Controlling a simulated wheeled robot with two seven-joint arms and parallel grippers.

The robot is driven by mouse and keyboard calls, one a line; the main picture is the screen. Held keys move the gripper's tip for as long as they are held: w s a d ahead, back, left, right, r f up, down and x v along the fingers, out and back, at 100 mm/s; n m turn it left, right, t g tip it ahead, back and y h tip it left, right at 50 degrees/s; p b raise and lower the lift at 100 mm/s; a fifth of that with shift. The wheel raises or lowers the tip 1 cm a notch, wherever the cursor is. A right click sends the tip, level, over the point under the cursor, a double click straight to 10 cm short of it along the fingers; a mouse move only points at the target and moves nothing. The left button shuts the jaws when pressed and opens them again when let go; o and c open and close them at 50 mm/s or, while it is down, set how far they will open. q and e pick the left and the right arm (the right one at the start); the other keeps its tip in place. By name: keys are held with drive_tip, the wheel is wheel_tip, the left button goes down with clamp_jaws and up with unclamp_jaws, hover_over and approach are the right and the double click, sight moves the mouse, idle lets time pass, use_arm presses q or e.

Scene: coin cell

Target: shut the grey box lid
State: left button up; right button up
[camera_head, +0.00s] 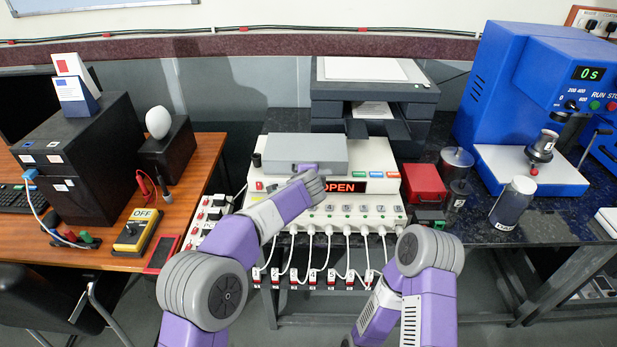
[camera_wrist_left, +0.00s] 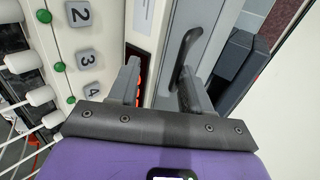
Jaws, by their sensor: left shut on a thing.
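The grey box lid (camera_head: 305,147) is the flat grey top on the white machine (camera_head: 380,217), whose red display (camera_head: 352,187) reads OPEN. It also shows in the left wrist view (camera_wrist_left: 172,60), with a dark handle (camera_wrist_left: 187,48) on its face. My left gripper (camera_head: 312,170) is at the lid's front, near the display. The handle is close to one finger. My right arm enters at the bottom right, but its gripper is not visible.
A red box (camera_head: 424,183) and dark jars stand right of the machine. A dark grey tray unit (camera_head: 372,88) is behind it. White cables hang along its front. A blue press (camera_head: 520,85) stands at the right, and a wooden desk (camera_head: 120,200) at the left.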

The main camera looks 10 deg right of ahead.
use_arm(q)
drive_tip(key=shift+s+a+f, duration=0.1)
drive_tip(key=shift+s+f, duration=0.05)
drive_tip(key=shift+f, duration=0.45)
drive_tip(key=shift+s+r, duration=0.25)
drive_tip(key=shift+r, duration=0.1)
drive_tip(key=v, duration=0.7)
drive_tip(key=shift+r, duration=0.4)
drive_tip(key=shift+w, duration=0.15)
